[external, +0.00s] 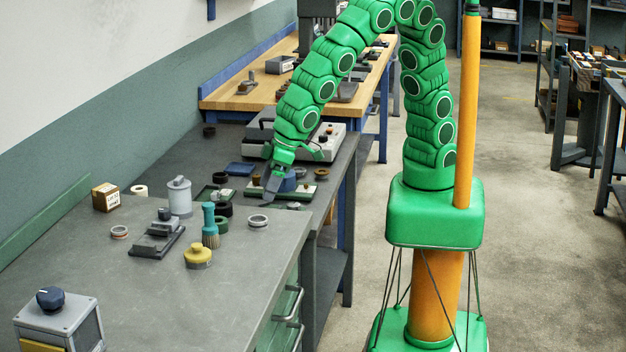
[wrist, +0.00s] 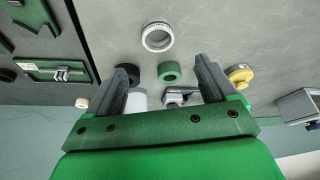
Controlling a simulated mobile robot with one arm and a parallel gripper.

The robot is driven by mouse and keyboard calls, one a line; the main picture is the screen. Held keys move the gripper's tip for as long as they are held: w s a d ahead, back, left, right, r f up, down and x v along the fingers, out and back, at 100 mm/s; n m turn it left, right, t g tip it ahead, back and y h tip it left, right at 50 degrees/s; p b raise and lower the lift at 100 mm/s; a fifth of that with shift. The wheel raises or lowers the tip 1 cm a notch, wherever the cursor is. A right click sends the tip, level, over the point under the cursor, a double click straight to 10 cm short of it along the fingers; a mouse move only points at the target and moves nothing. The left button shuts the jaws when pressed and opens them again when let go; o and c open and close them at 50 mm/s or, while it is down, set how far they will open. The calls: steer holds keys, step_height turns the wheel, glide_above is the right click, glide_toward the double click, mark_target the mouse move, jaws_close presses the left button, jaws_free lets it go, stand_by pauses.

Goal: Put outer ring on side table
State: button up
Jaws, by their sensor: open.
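A bright steel ring (external: 258,220), which looks like the outer ring, lies flat near the right edge of the front grey bench. In the wrist view the steel ring (wrist: 158,37) lies beyond my fingertips, roughly centred between them. My gripper (external: 270,188) is open, pointing down near the far end of this bench; it holds nothing. In the wrist view my gripper (wrist: 165,66) shows both fingers spread apart. I cannot tell which surface is the side table.
The front bench (external: 225,290) also carries a yellow-knobbed part (external: 198,256), a teal brush (external: 210,226), a grey canister (external: 180,197) and a cardboard box (external: 105,197). A second grey bench (external: 225,145) and a wooden-topped bench (external: 240,100) stand behind. Open floor lies right.

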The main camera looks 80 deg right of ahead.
steer(key=shift+s+d+f+x, duration=0.1)
steer(key=shift+s+x, duration=0.05)
steer(key=shift+x, duration=1.05)
steer(key=shift+s+d+f+x, duration=0.1)
steer(key=shift+s+d+x, duration=0.05)
steer(key=shift+x, duration=1.05)
steer(key=shift+s+d+x, duration=0.1)
steer(key=shift+s+x, duration=0.05)
steer(key=shift+x, duration=1.85)
steer(key=shift+a, duration=0.1)
steer(key=c, duration=1.3)
steer(key=shift+r, duration=0.15)
steer(key=shift+r, duration=0.25)
step_height(320, 180, up, 2)
steer(key=shift+w+r, duration=0.1)
steer(key=shift+s+d+r, duration=2.35)
steer(key=shift+s+r, duration=0.2)
steer(key=shift+s, duration=0.05)
steer(key=shift+s+d+r, duration=2.4)
steer(key=shift+s+r, duration=0.15)
steer(key=shift+s, duration=0.05)
